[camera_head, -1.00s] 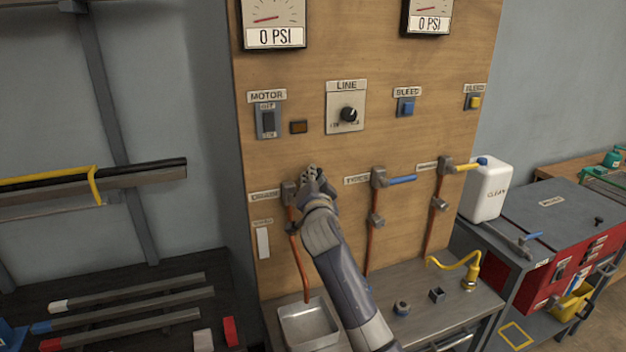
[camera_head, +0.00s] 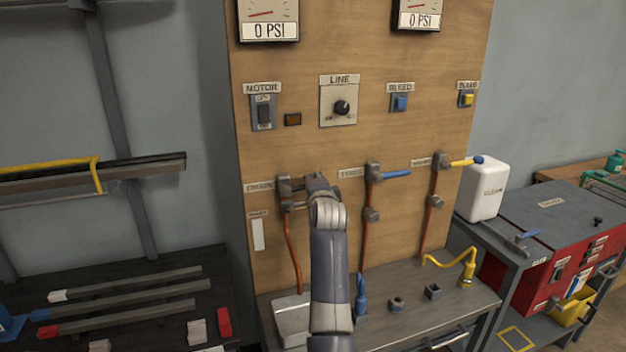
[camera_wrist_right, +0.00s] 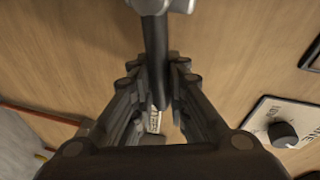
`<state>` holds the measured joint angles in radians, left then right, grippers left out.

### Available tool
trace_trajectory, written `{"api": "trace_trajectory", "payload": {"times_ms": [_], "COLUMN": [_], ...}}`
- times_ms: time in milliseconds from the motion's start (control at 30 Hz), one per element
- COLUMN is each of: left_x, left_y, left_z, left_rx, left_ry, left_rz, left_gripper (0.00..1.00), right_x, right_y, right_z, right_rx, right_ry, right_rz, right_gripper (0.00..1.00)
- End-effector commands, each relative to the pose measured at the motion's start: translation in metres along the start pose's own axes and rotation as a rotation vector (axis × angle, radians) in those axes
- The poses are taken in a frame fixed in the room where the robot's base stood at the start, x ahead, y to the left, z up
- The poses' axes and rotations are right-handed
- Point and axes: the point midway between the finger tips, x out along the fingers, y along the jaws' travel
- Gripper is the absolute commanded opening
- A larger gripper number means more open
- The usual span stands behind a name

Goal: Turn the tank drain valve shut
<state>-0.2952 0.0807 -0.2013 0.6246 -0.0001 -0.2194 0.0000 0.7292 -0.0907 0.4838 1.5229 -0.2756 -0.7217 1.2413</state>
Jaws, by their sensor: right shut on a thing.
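The leftmost valve (camera_head: 284,187) on the wooden panel is grey, with a copper pipe running down from it; the small label (camera_head: 259,186) beside it is too blurred to read. My right gripper (camera_head: 308,185) is at this valve, just right of its body. In the right wrist view, the fingers (camera_wrist_right: 158,95) are shut on a dark lever (camera_wrist_right: 155,45), which runs between them from a grey valve part (camera_wrist_right: 160,5) at the top. In the head view the gripper hides most of the lever. My left gripper is not in view.
Two similar valves to the right have a blue handle (camera_head: 396,174) and a yellow handle (camera_head: 464,162), both pointing right. The line knob (camera_head: 342,107) is above. A metal tray (camera_head: 292,318) and a blue item (camera_head: 361,295) are on the bench below.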

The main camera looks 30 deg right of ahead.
Motion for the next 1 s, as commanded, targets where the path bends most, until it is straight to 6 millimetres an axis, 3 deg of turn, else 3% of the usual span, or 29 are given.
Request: {"api": "trace_trajectory", "payload": {"times_ms": [300,867,900,967,1000], "left_x": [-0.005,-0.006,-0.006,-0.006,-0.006], "left_y": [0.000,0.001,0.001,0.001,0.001], "left_z": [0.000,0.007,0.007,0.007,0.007], "left_rx": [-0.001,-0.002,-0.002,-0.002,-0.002], "left_ry": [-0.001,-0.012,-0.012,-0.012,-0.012], "left_rz": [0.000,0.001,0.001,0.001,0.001], "left_gripper": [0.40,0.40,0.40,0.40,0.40], "right_x": [0.002,0.002,0.002,0.002,0.002], "right_y": [0.010,0.013,0.013,0.013,0.013], "right_z": [0.001,0.002,0.002,0.002,0.002], "right_rx": [0.128,0.158,0.158,0.157,0.157], "right_ry": [-0.025,-0.032,-0.032,-0.032,-0.032], "right_rz": [0.026,0.032,0.032,0.032,0.032], "right_gripper": [0.00,0.00,0.21,0.35,0.36]}}
